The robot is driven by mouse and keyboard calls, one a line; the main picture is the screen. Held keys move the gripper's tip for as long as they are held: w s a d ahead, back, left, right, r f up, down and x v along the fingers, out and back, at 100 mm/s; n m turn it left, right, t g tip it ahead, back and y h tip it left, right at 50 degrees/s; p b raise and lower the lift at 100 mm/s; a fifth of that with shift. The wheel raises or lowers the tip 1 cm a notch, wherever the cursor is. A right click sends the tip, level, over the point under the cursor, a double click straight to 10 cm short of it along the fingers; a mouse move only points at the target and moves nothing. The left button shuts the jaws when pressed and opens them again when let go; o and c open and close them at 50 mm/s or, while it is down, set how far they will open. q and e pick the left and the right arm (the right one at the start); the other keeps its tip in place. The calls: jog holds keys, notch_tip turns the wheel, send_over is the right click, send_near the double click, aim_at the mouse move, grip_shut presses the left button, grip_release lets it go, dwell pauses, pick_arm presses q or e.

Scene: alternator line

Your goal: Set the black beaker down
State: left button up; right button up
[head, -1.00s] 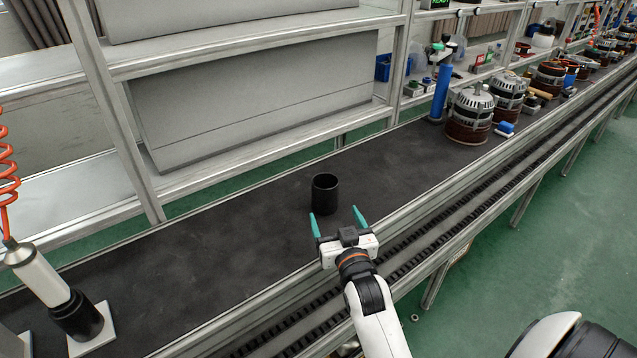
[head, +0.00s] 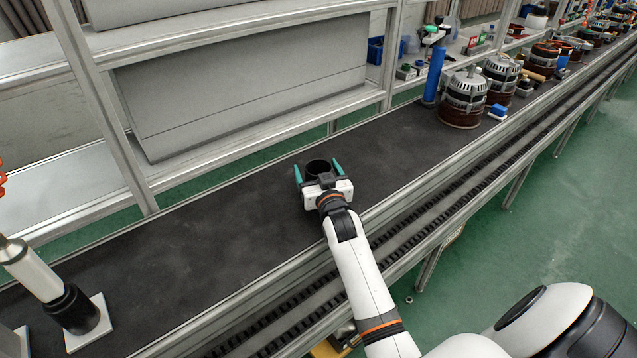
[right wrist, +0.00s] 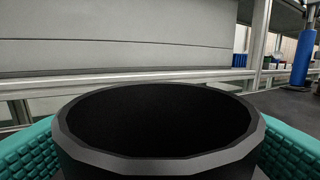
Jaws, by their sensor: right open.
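The black beaker (head: 318,167) stands upright on the dark work surface (head: 225,228) in the head view. My right gripper (head: 318,172) is open, with one teal finger on each side of the beaker. In the right wrist view the beaker's wide rim (right wrist: 160,158) fills the lower middle, and the teal finger pads show at both lower corners. I cannot tell whether the pads touch its wall. The beaker's lower part is hidden behind the gripper in the head view. My left gripper is not in view.
A white and black tool (head: 55,290) stands on a white plate at the lower left. A blue cylinder (head: 434,75) and several alternators (head: 463,98) stand at the upper right. A metal shelf frame (head: 100,110) runs behind. The surface left of the beaker is clear.

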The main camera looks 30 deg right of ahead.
jog(key=shift+w+d, duration=0.1)
jog(key=shift+w, duration=0.15)
jog(key=shift+r, duration=0.1)
jog(key=c, duration=1.2)
